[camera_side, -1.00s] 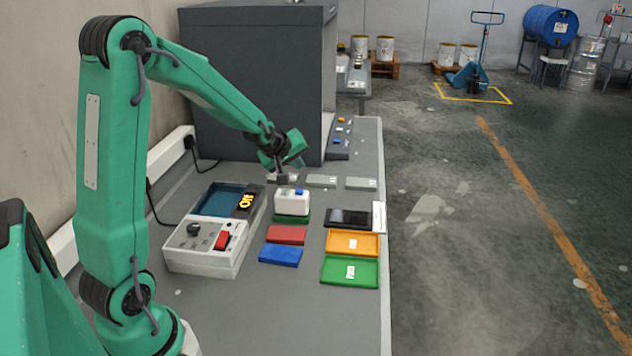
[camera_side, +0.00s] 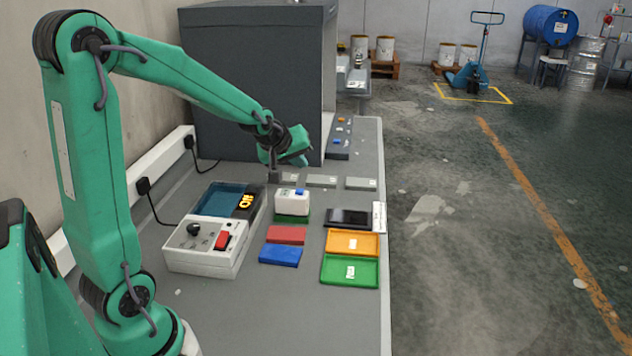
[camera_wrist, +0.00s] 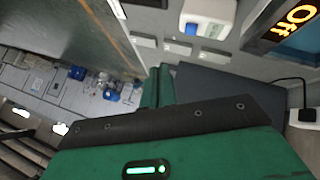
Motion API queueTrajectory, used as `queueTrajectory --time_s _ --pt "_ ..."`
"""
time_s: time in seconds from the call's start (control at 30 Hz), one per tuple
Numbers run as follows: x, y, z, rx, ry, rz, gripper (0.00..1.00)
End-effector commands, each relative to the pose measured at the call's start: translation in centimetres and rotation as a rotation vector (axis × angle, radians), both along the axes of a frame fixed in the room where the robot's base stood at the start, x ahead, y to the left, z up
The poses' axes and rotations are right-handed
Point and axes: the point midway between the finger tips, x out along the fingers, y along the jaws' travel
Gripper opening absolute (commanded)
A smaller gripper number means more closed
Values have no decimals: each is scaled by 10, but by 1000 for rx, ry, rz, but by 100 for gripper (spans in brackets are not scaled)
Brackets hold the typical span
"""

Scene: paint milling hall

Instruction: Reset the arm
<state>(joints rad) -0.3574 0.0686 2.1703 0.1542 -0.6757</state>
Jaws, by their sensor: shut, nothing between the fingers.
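My arm is raised over the grey bench (camera_side: 320,315). My gripper (camera_side: 274,177) hangs shut and empty above the bench, behind and a little left of a white box with a blue button (camera_side: 292,203), apart from it. The box stands on or in front of something green. In the wrist view my gripper (camera_wrist: 163,72) shows as green and dark parts, and the white box (camera_wrist: 208,14) is at the top.
Red (camera_side: 286,235) and blue (camera_side: 281,256) blocks, orange (camera_side: 352,243) and green (camera_side: 350,271) trays lie in front. A large grey cabinet (camera_side: 255,85) stands behind.

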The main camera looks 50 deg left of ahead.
Motion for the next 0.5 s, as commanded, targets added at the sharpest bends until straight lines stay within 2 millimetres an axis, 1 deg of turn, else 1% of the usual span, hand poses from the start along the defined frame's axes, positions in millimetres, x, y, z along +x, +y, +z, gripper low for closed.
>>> queueTrajectory --time_s 0.03,0.2,0.37,0.5 --pt "-7 -12 9 17 12 -40 0" --pt "-35 -48 29 71 72 -177 0" --pt "-65 -78 43 124 125 -309 0" --pt "-94 -102 52 169 169 -426 0"
